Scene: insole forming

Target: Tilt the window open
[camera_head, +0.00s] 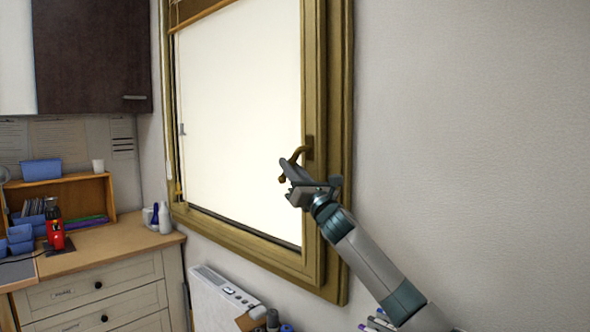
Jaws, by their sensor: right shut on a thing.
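The window (238,115) has a wooden frame and a bright white pane, and fills the middle of the view. Its sash looks closed against the frame. The window handle (299,153) is brown, sits on the right side of the sash and points left and a little down from its plate. My right gripper (285,172) reaches up from the lower right and is shut on the handle's free end, which it partly hides. My left gripper is not in view.
A white radiator (218,297) is below the window. A dark cabinet (90,55) hangs at the upper left. The wall at the right is bare.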

